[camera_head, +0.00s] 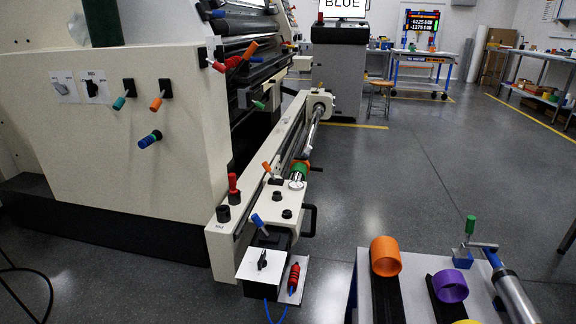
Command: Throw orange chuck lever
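A small orange-tipped lever (267,168) stands tilted on the cream rail assembly in the middle of the view. It is beside a round chuck (298,174) with green and orange parts at the near end of a metal shaft (315,128). Another orange-handled lever (156,103) sticks out of the cream machine panel at left, and a third orange handle (250,49) is higher up near the rollers. Which one is the chuck lever is not marked legibly. Neither of my grippers is in view.
A red lever (232,183) and a blue lever (259,222) are on the same rail assembly. A teal lever (119,103) is on the panel. A cart (340,300) with orange and purple rings stands at lower right. Grey floor (400,190) is open to the right of the rail.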

